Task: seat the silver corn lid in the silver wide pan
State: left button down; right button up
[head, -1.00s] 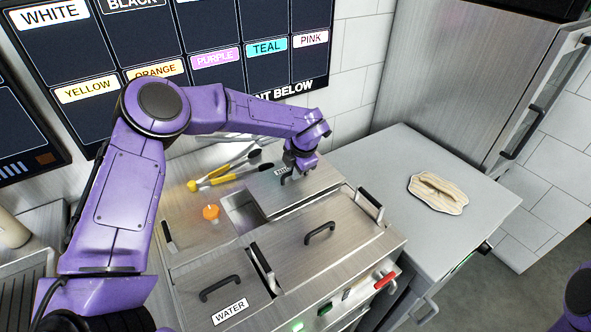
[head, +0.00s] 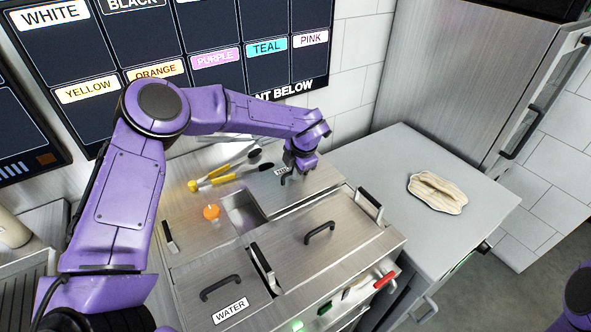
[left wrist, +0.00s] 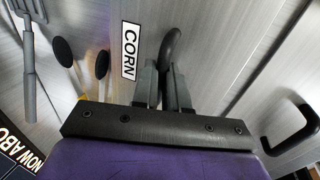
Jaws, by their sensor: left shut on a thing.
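The silver corn lid (head: 305,190) lies over the back right part of the steam table in the head view, a little off toward the right, with a strip of the silver wide pan's opening (head: 238,210) showing at its left. Its CORN label shows in the left wrist view (left wrist: 130,53). My left gripper (head: 287,176) is shut on the lid's black handle (left wrist: 171,48). Whether the lid rests fully on the pan rim I cannot tell. Only a purple piece of my right arm shows at the lower right edge; its gripper is out of view.
In front are the WATER lid (head: 222,290) and another handled lid (head: 325,245). A counter at right holds a beige flat item (head: 437,192). A tiled wall stands behind.

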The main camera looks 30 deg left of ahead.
aim_at(299, 184)
pick_arm(q)
jog(key=shift+f, duration=0.25)
dwell(1.7)
jog(key=shift+f, duration=0.55)
dwell(0.4)
jog(key=c, duration=1.1)
grip_release()
jog(key=shift+r, duration=0.1)
jog(key=shift+p+v, duration=2.4)
jog(key=shift+v, duration=1.05)
jog(key=shift+s, duration=0.1)
